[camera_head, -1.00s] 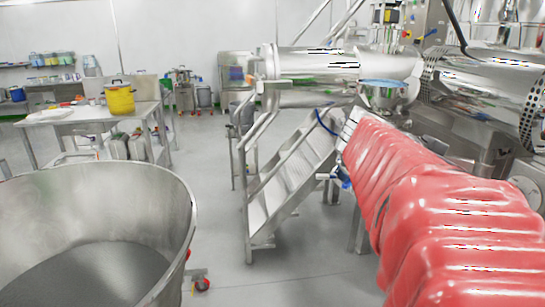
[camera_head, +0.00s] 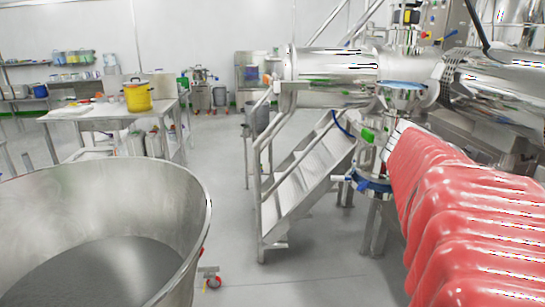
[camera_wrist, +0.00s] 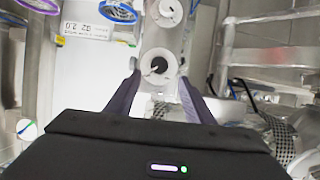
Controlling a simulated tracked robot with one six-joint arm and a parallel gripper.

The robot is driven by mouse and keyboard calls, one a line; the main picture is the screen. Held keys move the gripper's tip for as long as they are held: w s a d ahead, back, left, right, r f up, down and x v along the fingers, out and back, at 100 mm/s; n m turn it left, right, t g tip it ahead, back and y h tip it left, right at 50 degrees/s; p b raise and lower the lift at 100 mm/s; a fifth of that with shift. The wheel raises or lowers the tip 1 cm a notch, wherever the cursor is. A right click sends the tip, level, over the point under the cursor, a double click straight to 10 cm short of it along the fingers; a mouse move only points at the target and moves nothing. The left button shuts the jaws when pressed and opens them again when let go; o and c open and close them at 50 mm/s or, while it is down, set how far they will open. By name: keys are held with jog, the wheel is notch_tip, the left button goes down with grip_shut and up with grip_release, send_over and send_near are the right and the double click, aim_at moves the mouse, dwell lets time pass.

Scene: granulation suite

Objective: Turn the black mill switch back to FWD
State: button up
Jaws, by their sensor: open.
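In the head view my red-sleeved arm reaches in from the lower right, and my gripper cannot be made out there.
A large steel bowl (camera_head: 190,190) fills the lower left. Metal steps (camera_head: 310,180) stand mid-picture beside steel machinery (camera_head: 335,65). A table with a yellow pot (camera_head: 138,97) is at left. Grey floor is clear between bowl and steps. Steel rails (camera_wrist: 270,57) stand right in the wrist view.

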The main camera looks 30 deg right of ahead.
jog(key=x, duration=0.9)
jog(key=shift+c, duration=0.5)
jog(key=c, duration=0.9)
